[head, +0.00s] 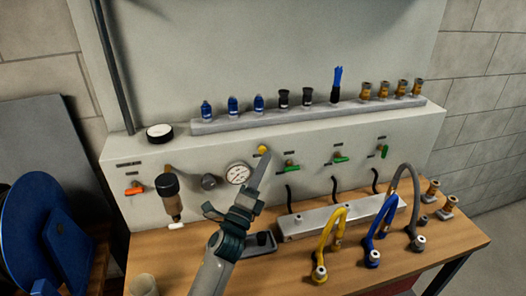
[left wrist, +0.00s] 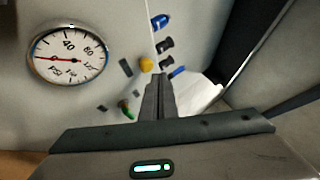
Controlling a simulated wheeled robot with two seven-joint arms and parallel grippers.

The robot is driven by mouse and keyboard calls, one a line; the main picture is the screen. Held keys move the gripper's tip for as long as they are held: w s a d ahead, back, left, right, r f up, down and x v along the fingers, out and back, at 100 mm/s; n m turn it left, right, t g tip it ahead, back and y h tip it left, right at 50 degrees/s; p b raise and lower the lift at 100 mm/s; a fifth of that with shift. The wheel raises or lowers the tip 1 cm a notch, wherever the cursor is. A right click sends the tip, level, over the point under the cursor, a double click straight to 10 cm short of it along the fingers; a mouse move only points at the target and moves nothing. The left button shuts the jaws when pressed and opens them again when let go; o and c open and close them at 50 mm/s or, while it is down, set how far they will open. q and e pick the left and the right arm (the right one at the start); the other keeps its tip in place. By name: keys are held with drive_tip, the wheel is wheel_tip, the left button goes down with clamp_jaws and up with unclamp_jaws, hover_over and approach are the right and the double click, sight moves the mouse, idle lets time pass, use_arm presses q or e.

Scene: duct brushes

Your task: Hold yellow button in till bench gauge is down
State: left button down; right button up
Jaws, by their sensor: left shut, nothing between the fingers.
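The yellow button (head: 263,149) is on the upper front of the pale bench panel. It also shows in the left wrist view (left wrist: 146,64). My left gripper (head: 264,156) is shut and empty, its fingertips just below the button in the head view. In the left wrist view the fingertips (left wrist: 158,78) are right beside the button; I cannot tell whether they touch it. The round white bench gauge (head: 238,173) is left of the gripper. In the left wrist view the gauge (left wrist: 68,55) has its red needle pointing left, below the 40 mark. My right gripper is out of view.
Green-handled valves (head: 291,167) are right of the button, and a red-handled valve (head: 134,188) is at far left. A grey rack (head: 300,117) of blue, black and brass fittings runs along the panel top. Yellow, blue and grey hoses stand on the wooden bench (head: 440,235) at right.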

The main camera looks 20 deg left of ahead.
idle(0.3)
use_arm(q)
drive_tip(key=shift+s+d, duration=0.7)
drive_tip(key=shift+s, duration=0.35)
drive_tip(key=shift+s+d, duration=0.7)
drive_tip(key=shift+s, duration=0.3)
drive_tip(key=shift+r+p, duration=0.1)
drive_tip(key=shift+p, duration=0.2)
